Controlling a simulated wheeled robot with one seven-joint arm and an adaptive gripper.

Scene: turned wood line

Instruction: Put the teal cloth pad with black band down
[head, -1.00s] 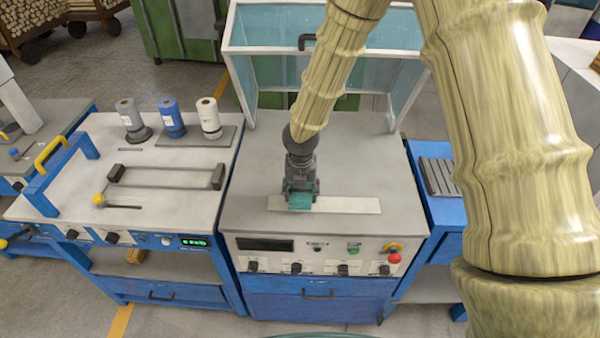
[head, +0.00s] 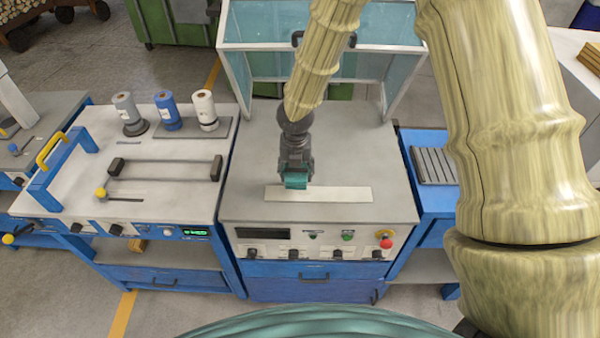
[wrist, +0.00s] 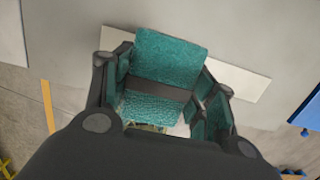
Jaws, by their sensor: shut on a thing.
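The teal cloth pad with black band (wrist: 170,60) is between the fingers of my gripper (wrist: 160,100) in the wrist view. The black band crosses the middle of the pad. In the head view my gripper (head: 296,180) is shut on the pad (head: 296,181), over the left part of a pale flat strip (head: 340,194) on the grey machine top. The strip also shows behind the pad in the wrist view (wrist: 245,82). I cannot tell for sure whether the pad touches the strip or is held a little above it.
The grey machine top (head: 380,160) is otherwise clear around the strip. A raised clear guard (head: 250,70) stands at its back. A bench on the left holds several spools (head: 168,112) and a dark bar handle (head: 165,170). A ribbed tray (head: 434,165) lies on the right.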

